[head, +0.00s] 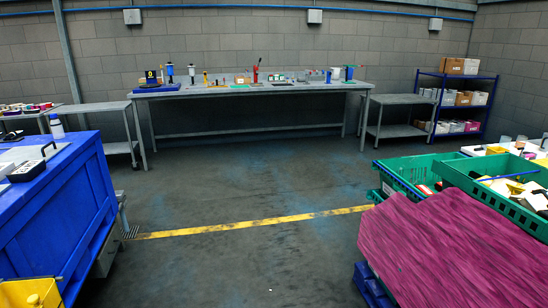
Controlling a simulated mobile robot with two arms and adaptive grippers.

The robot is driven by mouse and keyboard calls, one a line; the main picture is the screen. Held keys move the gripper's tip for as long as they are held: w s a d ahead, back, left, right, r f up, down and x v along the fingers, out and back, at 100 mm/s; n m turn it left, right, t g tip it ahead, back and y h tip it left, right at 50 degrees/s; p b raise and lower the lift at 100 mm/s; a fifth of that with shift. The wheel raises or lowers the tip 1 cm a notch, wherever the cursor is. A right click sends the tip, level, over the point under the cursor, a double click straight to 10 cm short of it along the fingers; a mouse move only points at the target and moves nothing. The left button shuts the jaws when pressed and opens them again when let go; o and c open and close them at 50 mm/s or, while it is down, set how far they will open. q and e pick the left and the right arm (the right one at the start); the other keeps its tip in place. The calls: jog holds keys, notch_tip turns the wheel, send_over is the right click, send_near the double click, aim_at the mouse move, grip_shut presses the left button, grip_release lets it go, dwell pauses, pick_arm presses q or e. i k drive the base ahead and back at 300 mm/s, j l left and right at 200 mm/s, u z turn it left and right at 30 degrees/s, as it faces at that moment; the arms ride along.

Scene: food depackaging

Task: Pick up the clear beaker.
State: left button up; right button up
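I cannot pick out the clear beaker with certainty. Small cup-like containers (521,141) that look greyish or see-through stand at the far right, behind the green crates, but they are too small to tell apart. Several small items, including a whitish container (336,73), stand on the long grey workbench (215,91) against the back wall; none is clearly a beaker at this size. Neither of my grippers is in view.
Green crates (410,167) and a magenta cloth-like stack (440,245) fill the right. A blue shelf (490,98) holds boxes. The middle floor (255,185) is clear, crossed by a yellow line.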

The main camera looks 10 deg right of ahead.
aim_at(522, 142)
jog(key=i+j+z, duration=0.1)
jog(key=i, duration=1.75)
jog(key=i+l+z, duration=0.1)
jog(key=i+z, duration=0.15)
jog(key=i, duration=0.4)
jog(key=i+z, duration=0.25)
jog(key=i, duration=0.4)
jog(key=i+j+z, duration=0.25)
jog(key=i, duration=0.4)
jog(key=i+z, duration=0.15)
jog(key=i, duration=0.65)
jog(key=i+j+z, duration=0.15)
jog(key=i, duration=0.7)
jog(key=i+l+z, duration=0.15)
jog(key=i+z, duration=0.15)
jog(key=z, duration=0.2)
jog(key=i+z, duration=0.7)
jog(key=z, duration=0.25)
jog(key=i+j+z, duration=0.2)
jog(key=z, duration=0.3)
jog(key=i+j, duration=0.05)
jog(key=i, duration=0.05)
